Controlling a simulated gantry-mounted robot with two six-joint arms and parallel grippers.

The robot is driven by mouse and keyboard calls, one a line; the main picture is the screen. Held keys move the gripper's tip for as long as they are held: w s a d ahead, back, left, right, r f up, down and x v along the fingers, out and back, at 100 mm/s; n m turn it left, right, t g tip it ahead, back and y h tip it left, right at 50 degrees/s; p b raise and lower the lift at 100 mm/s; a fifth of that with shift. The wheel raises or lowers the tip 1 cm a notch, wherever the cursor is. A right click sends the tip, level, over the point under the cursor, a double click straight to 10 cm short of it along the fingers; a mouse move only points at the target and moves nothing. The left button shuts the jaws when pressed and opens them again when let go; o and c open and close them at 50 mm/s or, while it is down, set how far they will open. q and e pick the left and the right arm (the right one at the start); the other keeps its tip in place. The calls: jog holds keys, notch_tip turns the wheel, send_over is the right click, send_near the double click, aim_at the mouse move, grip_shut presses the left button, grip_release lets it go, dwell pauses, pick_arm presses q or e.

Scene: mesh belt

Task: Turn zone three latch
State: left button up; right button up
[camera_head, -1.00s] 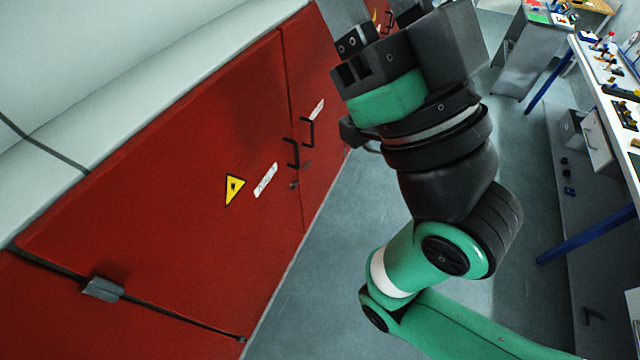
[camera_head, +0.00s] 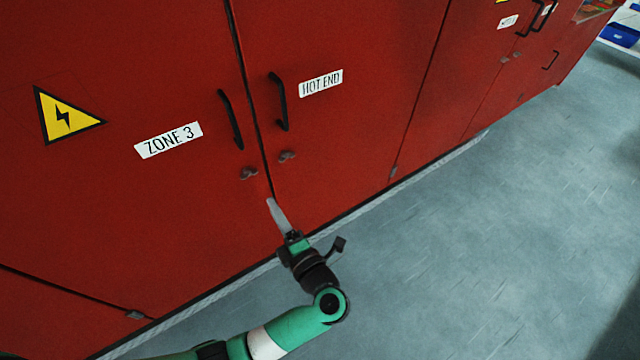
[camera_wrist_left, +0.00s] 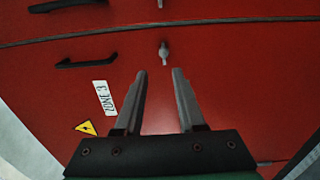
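The zone three latch (camera_head: 248,173) is a small grey turn latch on the red door marked ZONE 3, below the black handle. It also shows in the left wrist view (camera_wrist_left: 164,53), just beyond and between my fingertips. My left gripper (camera_head: 272,202) is in front of the doors, lower right of the latch in the head view. In the left wrist view my left gripper (camera_wrist_left: 160,73) is open, with a gap between its two grey fingers and nothing held. It appears apart from the latch. My right gripper is in neither current view.
The ZONE 3 door handle (camera_head: 231,120) is above the latch. The neighbouring HOT END door has its own handle (camera_head: 278,101) and latch (camera_head: 287,156) close by on the right. The grey floor (camera_head: 430,260) is clear along the cabinet.

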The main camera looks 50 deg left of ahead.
aim_at(249, 173)
pick_arm(q)
jog(key=a, duration=0.4)
jog(key=w+a, duration=0.1)
jog(key=a, duration=0.6)
jog(key=shift+w+a+f, duration=0.25)
jog(key=shift+a+f, duration=0.05)
jog(key=shift+c, duration=0.3)
grip_shut()
